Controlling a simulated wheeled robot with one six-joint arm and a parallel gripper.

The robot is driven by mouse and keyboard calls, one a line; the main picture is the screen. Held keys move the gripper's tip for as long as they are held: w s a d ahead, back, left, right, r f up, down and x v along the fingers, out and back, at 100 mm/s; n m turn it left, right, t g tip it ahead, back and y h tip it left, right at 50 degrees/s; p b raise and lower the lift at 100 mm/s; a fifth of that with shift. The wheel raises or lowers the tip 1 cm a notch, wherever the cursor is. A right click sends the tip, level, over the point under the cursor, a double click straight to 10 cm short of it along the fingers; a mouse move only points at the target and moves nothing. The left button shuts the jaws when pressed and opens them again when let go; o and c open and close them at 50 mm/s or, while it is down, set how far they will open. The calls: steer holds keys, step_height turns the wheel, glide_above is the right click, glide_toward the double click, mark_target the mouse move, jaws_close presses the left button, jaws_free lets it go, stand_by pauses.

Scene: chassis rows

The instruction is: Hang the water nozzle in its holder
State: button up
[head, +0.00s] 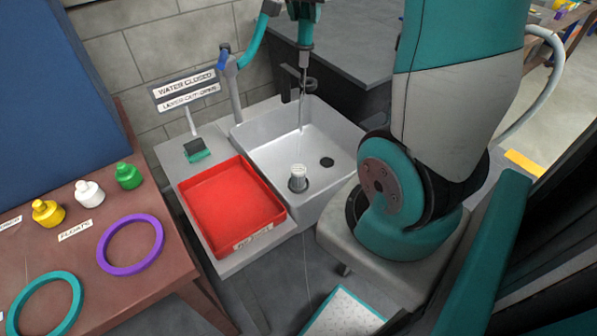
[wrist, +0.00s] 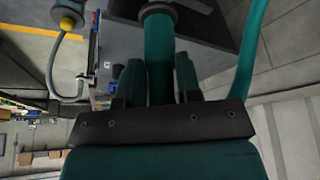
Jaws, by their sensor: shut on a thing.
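My gripper (head: 305,8) is at the top of the head view, above the back of the sink, shut on the teal water nozzle (head: 305,33). The nozzle points down, and a thin pale streak like water runs below it. In the wrist view the nozzle (wrist: 159,60) sits between my two fingers (wrist: 159,85), with a dark ring at its far end. The teal hose (head: 257,40) curves down to a grey post. A dark bracket, seemingly the holder (head: 287,97), is at the sink's back edge, below the nozzle in the picture. Their exact gap is unclear.
The grey sink (head: 334,119) holds a white-topped cup-like piece (head: 298,178). A blue lever (head: 223,56) is on the post, beside a sign (head: 186,88) reading "WATER CLOSED". A red tray (head: 229,205) stands left of the sink. A dark counter (head: 355,50) lies behind.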

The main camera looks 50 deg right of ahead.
steer(key=shift+w+d+f+b, duration=0.3)
steer(key=shift+w+d+f, duration=0.3)
steer(key=shift+d+f, duration=0.3)
steer(key=shift+w+d+f+b, duration=0.25)
steer(key=shift+w+d+f, duration=0.35)
steer(key=shift+d, duration=0.4)
steer(key=shift+f, duration=0.15)
steer(key=shift+w+d+f+b, duration=0.2)
steer(key=shift+w+d+f, duration=0.2)
steer(key=shift+d+f, duration=0.25)
steer(key=shift+w+d+f+b, duration=0.15)
steer(key=shift+w+d+f, duration=0.3)
steer(key=shift+d, duration=0.4)
steer(key=shift+f, duration=0.1)
step_height(320, 180, down, 7)
steer(key=b, duration=0.5)
steer(key=o, duration=1.1)
steer(key=p+v, duration=0.1)
steer(key=v, duration=1.6)
